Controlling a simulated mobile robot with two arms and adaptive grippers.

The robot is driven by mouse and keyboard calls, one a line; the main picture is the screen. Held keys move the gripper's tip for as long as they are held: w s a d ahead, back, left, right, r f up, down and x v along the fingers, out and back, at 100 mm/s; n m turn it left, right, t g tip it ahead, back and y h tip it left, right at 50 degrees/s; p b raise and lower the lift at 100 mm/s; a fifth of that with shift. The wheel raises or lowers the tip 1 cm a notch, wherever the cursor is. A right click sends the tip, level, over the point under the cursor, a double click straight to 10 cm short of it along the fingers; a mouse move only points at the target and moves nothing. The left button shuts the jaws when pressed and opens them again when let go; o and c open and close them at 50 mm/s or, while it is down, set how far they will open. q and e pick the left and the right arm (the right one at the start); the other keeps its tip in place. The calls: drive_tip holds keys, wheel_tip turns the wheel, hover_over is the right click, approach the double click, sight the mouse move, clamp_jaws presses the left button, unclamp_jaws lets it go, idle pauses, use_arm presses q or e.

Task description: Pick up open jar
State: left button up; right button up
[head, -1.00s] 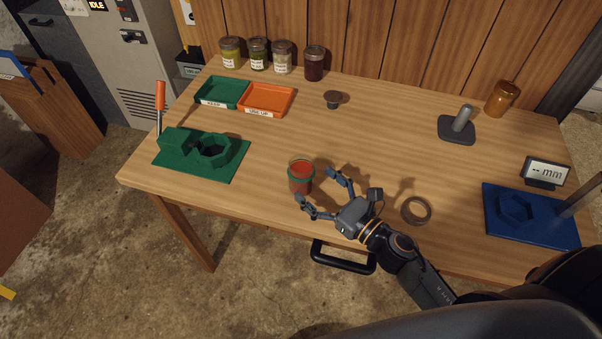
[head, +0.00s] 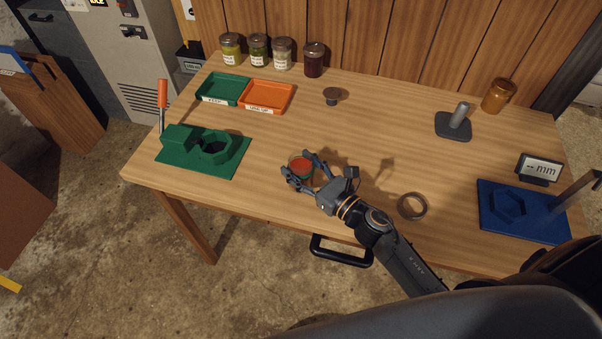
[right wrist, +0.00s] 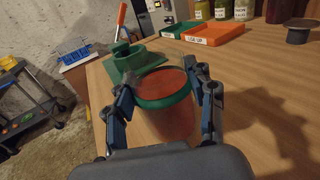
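The open jar (head: 301,169) is glass with red-orange contents and a green band near its top. It stands upright near the table's front edge, with no lid on its mouth. My right gripper (head: 298,164) has one finger on each side of it, and both appear to touch it. In the right wrist view, the open jar (right wrist: 163,90) sits between the two fingers of the right gripper (right wrist: 160,78). I cannot tell any gap under the jar. My left gripper is not in view.
A green fixture (head: 203,150) lies left on the wooden table. Behind it are a green tray (head: 222,90) and an orange tray (head: 266,97). Several lidded jars line the back. A ring (head: 412,206) and a blue fixture (head: 525,212) lie right. The table's middle is clear.

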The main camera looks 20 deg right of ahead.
drive_tip(key=c, duration=0.5)
drive_tip(key=shift+c, duration=0.2)
drive_tip(key=shift+r, duration=0.15)
drive_tip(key=shift+r, duration=0.25)
wheel_tip(320, 180, up, 2)
drive_tip(key=shift+r+p, duration=0.1)
drive_tip(key=shift+p, duration=0.5)
drive_tip(key=s+d+r+b, duration=0.1)
drive_tip(key=s+d+r, duration=0.4)
drive_tip(key=s+r, duration=0.5)
drive_tip(key=s, duration=0.3)
